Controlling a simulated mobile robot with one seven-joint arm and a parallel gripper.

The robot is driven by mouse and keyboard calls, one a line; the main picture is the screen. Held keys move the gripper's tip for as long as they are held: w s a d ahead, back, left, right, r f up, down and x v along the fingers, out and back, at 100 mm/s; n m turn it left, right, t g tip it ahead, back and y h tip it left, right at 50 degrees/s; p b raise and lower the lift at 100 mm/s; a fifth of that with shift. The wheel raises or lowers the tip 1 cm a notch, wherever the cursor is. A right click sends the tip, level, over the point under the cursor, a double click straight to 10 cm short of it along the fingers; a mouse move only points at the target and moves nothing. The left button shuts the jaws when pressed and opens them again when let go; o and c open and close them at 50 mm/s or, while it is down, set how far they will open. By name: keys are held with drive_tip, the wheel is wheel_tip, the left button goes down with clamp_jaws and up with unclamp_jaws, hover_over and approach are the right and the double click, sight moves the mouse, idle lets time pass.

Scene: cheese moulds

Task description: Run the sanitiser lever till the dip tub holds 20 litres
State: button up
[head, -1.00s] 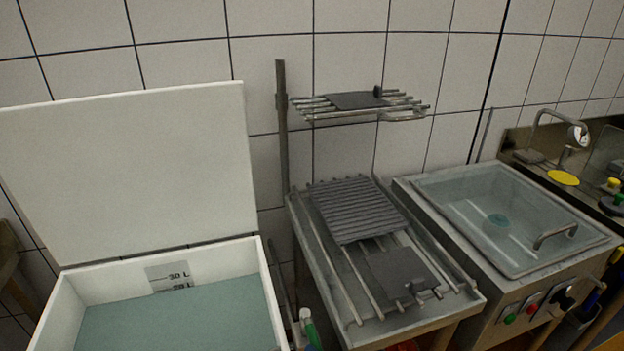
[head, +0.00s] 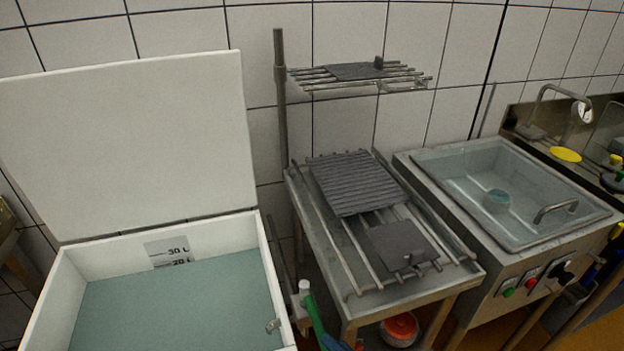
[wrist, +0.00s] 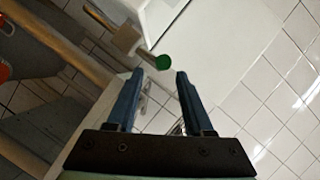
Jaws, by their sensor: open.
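The dip tub (head: 60,300) is a white box at the lower left of the head view, with its lid (head: 130,145) raised against the wall. Blue-green liquid (head: 180,300) fills it to about the 20 L mark on the scale plate (head: 168,251); the exact level is hard to read. My gripper (wrist: 158,74) is open and empty in the wrist view. A green round knob (wrist: 163,62) on a shaft shows between and beyond its fingertips; I cannot tell if it is the sanitiser lever. A green-and-white handle-like thing (head: 312,312) stands right of the tub.
A steel draining table (head: 365,290) with ridged grey racks stands in the middle. A wall shelf (head: 410,82) is above it. A sink (head: 500,250) with a handled lid and panel buttons is at the right. An orange-topped container (head: 399,327) sits under the table.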

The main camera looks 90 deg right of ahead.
drive_tip(key=p+v, duration=0.6)
drive_tip(key=v, duration=0.1)
idle(0.4)
drive_tip(key=shift+s, duration=0.1)
idle(1.5)
